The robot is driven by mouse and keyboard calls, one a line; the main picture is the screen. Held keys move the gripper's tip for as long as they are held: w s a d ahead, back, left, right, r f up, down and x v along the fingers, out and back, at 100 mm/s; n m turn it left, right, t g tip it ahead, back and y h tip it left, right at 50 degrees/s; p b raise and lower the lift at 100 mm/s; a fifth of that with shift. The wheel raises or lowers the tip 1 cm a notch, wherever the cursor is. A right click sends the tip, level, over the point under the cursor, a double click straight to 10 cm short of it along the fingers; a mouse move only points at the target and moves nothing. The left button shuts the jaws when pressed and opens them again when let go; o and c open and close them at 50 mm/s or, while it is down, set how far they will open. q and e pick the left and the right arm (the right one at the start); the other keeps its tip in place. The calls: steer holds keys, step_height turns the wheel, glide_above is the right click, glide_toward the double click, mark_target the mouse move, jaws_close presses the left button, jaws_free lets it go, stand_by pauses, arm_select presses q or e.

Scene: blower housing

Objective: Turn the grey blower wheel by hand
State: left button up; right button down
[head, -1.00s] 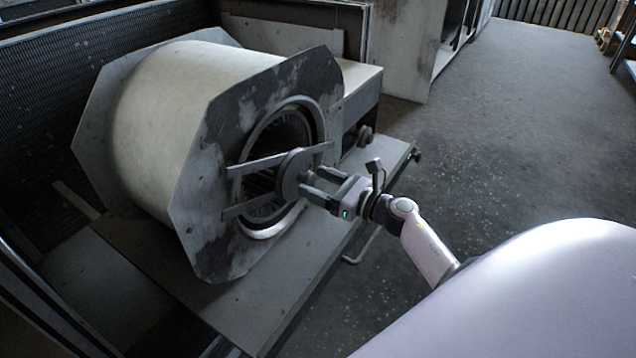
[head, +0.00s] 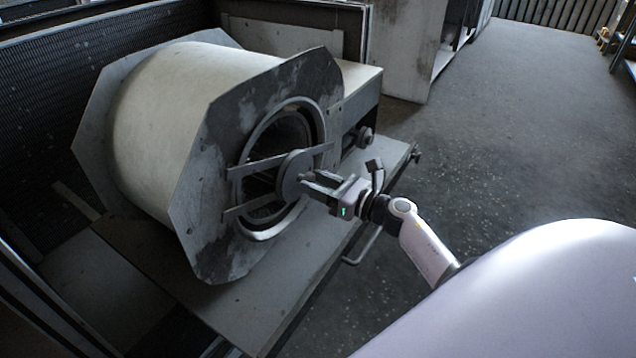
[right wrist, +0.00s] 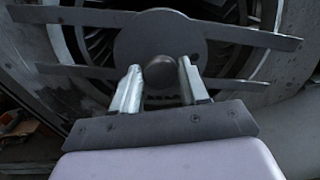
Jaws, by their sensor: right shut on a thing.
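The blower wheel's round grey hub disc (head: 292,172) sits in the round inlet of the blower housing (head: 215,150), between two flat bars. Wheel vanes (right wrist: 96,44) show behind the bars in the right wrist view. My right gripper (head: 307,182) comes from the right, in front of the disc. Its two fingers are shut on the knob, one on each side, also in the right wrist view (right wrist: 160,80). My left gripper is not in view.
The housing stands on a flat grey base (head: 300,262) with a bent handle (head: 362,247) at its near right edge. A pale cabinet (head: 408,50) stands behind. A dark mesh wall (head: 45,105) closes the left. Open floor (head: 520,140) lies to the right.

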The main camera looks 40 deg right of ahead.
steer(key=m+p, duration=0.1)
steer(key=m, duration=0.5)
steer(key=shift+d+p, duration=0.1)
steer(key=shift+p, duration=0.2)
steer(key=shift+m+p, duration=0.3)
steer(key=shift+m, duration=0.6)
steer(key=m+p, duration=0.1)
steer(key=m, duration=0.4)
steer(key=shift+f+p, duration=0.1)
steer(key=shift+p, duration=0.25)
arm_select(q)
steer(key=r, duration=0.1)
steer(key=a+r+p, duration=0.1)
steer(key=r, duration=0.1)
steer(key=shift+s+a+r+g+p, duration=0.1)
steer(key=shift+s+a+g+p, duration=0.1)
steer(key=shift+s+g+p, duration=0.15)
arm_select(e)
steer(key=m, duration=0.5)
steer(key=shift+f+m, duration=0.15)
steer(key=shift+m, duration=0.25)
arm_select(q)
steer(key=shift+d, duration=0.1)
arm_select(e)
steer(key=c, duration=0.6)
jaws_free()
